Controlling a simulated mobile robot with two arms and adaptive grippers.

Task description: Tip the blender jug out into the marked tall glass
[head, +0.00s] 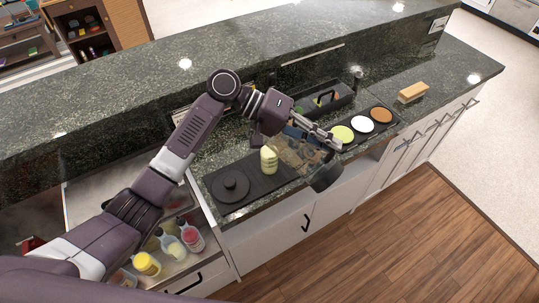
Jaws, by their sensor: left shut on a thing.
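My left gripper (322,135) reaches in over the counter from the left and is shut on the blender jug. The jug (300,153) is see-through with a dark end piece, hangs tilted below the fingers, and has its dark end at the lower right, near the counter's front edge. Its grip point is partly hidden by the fingers. A tall pale-yellow vessel (269,160), seemingly the tall glass, stands upright just left of the jug on a dark mat (285,180). I cannot make out a mark on it, or whether the jug touches it. My right gripper is not in view.
A round black knobbed piece (231,185) lies on the mat's left end. Yellow-green, white and brown discs (362,124) sit on a dark strip at right. A black caddy (325,98) stands behind. Bottles (192,236) fill a lower well at left. A wooden-topped block (412,90) lies far right.

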